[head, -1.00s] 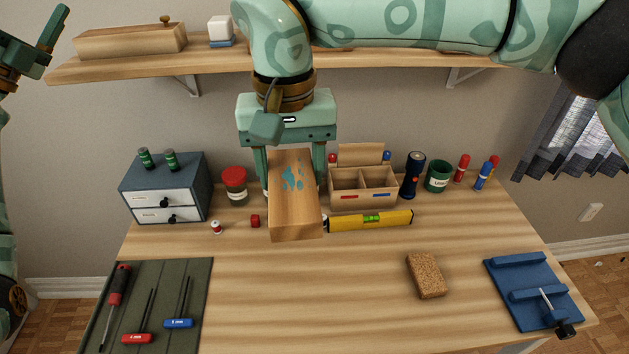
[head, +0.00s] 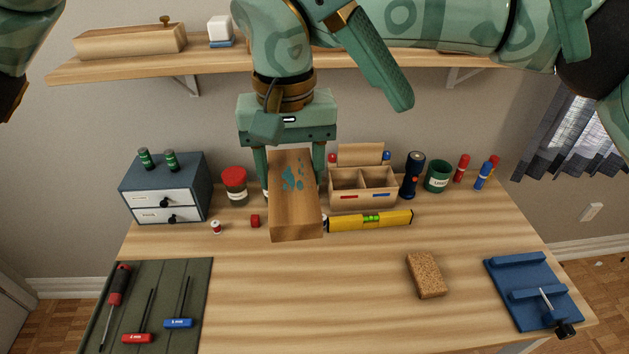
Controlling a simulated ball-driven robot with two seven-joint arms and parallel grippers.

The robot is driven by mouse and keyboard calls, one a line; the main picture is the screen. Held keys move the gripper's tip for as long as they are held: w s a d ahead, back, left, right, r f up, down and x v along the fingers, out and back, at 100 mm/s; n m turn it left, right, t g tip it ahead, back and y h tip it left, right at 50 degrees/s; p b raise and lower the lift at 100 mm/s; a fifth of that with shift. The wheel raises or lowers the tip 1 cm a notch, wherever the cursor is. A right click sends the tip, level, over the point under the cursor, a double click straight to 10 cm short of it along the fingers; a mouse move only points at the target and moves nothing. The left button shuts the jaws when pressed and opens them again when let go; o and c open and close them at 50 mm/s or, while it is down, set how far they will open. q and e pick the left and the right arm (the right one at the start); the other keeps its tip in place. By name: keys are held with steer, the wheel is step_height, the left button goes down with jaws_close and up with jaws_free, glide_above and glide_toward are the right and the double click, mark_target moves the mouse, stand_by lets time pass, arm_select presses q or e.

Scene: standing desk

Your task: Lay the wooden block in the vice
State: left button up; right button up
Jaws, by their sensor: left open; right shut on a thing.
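The wooden block (head: 292,205), with teal paint spots on top, is between the fingers of my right gripper (head: 291,170). My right gripper is shut on it, in front of the back wall at the middle of the desk. Whether the block touches the desk I cannot tell. The blue vice (head: 525,283) sits at the desk's right front, with bare jaws and a metal handle bar, well apart from the block.
A cork block (head: 427,275) lies left of the vice. A yellow level (head: 370,220), a wooden organizer (head: 362,187), a flashlight (head: 412,175) and a green cup (head: 437,176) stand behind. Drawers (head: 165,190) and a tool mat (head: 190,290) are left. The desk's front middle is clear.

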arm_select(q)
steer(key=s+a+f+n+t+y, duration=0.1)
steer(key=a+f+n+t+y, duration=0.4)
steer(key=f, duration=0.4)
arm_select(e)
steer(key=shift+s, duration=0.1)
arm_select(q)
steer(key=n+t+y, duration=0.2)
steer(key=t+y, duration=0.1)
steer(key=t, duration=0.2)
glide_toward(303, 192)
steer(key=x, duration=0.9)
steer(key=shift+w+f, duration=0.1)
steer(key=c, duration=1.1)
arm_select(e)
steer(key=shift+o, duration=0.2)
steer(key=shift+a, duration=0.15)
arm_select(q)
steer(key=shift+c, duration=0.7)
arm_select(e)
steer(key=o, duration=1.1)
